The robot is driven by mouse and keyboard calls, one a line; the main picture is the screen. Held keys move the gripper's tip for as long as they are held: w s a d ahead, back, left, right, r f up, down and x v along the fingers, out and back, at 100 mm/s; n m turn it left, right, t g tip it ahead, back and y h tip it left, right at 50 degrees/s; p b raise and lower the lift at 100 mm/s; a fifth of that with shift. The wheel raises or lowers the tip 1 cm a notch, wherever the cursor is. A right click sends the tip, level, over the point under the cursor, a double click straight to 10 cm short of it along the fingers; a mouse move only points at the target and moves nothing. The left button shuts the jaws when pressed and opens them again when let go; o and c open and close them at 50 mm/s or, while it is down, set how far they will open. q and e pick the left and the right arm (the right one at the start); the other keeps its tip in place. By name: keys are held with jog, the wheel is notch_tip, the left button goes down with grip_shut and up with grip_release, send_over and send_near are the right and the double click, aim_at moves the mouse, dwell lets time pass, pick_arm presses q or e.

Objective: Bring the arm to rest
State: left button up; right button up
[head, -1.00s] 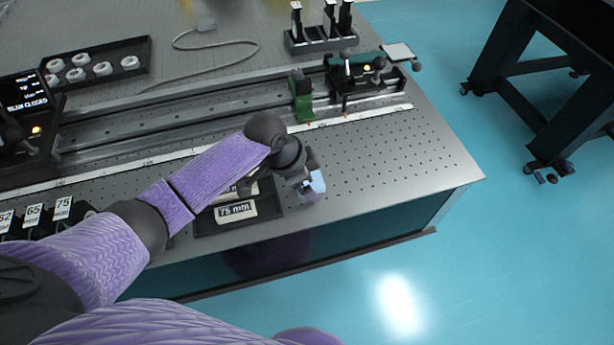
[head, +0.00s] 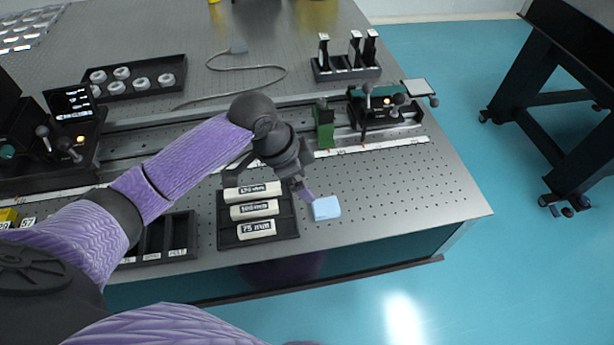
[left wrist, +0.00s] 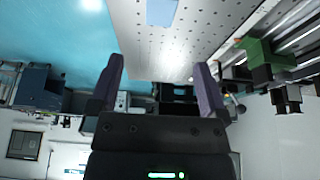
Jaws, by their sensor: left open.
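My left arm reaches in from the left across the near part of the optical table (head: 400,185). Its gripper (head: 308,190) is over the table, close to a light blue block (head: 326,208) near the front edge. In the left wrist view the two fingers of the left gripper (left wrist: 160,85) stand wide apart with nothing between them. The blue block (left wrist: 162,11) shows there at the top edge, beyond the fingertips. My right gripper shows in neither view.
A black tray (head: 290,228) with several labelled white pieces lies left of the block. A rail with a green mount (head: 324,128) and a black stage (head: 372,110) runs behind. A black rack (head: 345,72) stands farther back. Open floor (head: 500,270) lies to the right.

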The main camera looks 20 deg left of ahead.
pick_arm(q)
jog(key=s+d+f+n, duration=0.3)
jog(key=s+d+f, duration=0.2)
jog(key=s, duration=0.5)
jog(key=s+a+n+y, duration=0.35)
jog(key=s+n, duration=0.25)
jog(key=s, duration=0.4)
notch_tip(320, 180, down, 18)
jog(key=s, duration=0.2)
jog(key=s+a+f+g, duration=0.1)
jog(key=s+a+f, duration=0.3)
jog(key=s+f, duration=0.6)
jog(key=s, duration=0.3)
jog(key=shift+s+f+g, duration=0.2)
jog(key=shift+s+g, duration=0.05)
jog(key=shift+g, duration=0.15)
